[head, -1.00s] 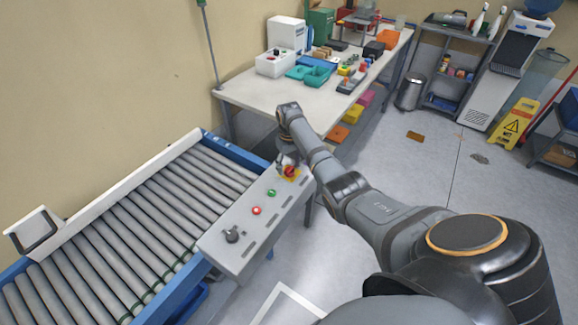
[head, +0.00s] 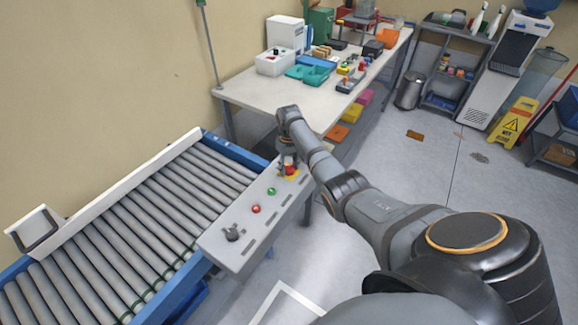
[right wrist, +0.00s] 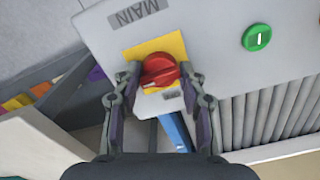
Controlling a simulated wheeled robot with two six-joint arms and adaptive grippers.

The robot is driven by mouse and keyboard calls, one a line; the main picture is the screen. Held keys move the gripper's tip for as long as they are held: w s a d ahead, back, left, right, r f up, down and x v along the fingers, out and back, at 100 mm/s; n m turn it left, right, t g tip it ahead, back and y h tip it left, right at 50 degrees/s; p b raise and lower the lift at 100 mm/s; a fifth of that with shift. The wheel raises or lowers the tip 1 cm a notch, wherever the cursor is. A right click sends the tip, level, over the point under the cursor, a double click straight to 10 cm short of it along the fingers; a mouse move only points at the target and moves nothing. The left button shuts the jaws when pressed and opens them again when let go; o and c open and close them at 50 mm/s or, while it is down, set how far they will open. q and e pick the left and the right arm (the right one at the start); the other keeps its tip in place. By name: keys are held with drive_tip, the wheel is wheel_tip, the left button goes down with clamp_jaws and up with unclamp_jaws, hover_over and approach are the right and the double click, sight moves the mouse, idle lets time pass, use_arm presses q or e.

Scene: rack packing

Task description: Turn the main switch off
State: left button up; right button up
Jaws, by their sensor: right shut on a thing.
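The main switch (right wrist: 159,70) is a red rotary knob on a yellow plate (right wrist: 169,45), below the label MAIN in the right wrist view. In the head view the red knob (head: 290,170) sits at the far end of the grey control panel (head: 232,254). My right gripper (right wrist: 160,78) has a finger on each side of the knob and is shut on it. In the head view the right gripper (head: 287,160) reaches down to the panel and partly hides the switch. The left gripper is not in view.
The panel also carries a green button (head: 271,191), a red button (head: 256,209) and a black selector (head: 231,233). A roller conveyor (head: 130,225) runs along its left. A worktable (head: 262,92) with bins stands behind. Floor to the right is open.

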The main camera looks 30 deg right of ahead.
drive_tip(key=n+p, duration=0.1)
drive_tip(key=n, duration=0.2)
drive_tip(key=shift+r+n+p, duration=0.15)
drive_tip(key=shift+n+p, duration=0.25)
drive_tip(key=n+p, duration=0.1)
drive_tip(key=n, duration=0.3)
drive_tip(key=shift+n, duration=0.3)
drive_tip(key=n, duration=0.4)
drive_tip(key=shift+p, duration=0.35)
drive_tip(key=n, duration=0.5)
drive_tip(key=shift+n, duration=0.3)
drive_tip(key=o, duration=1.1)
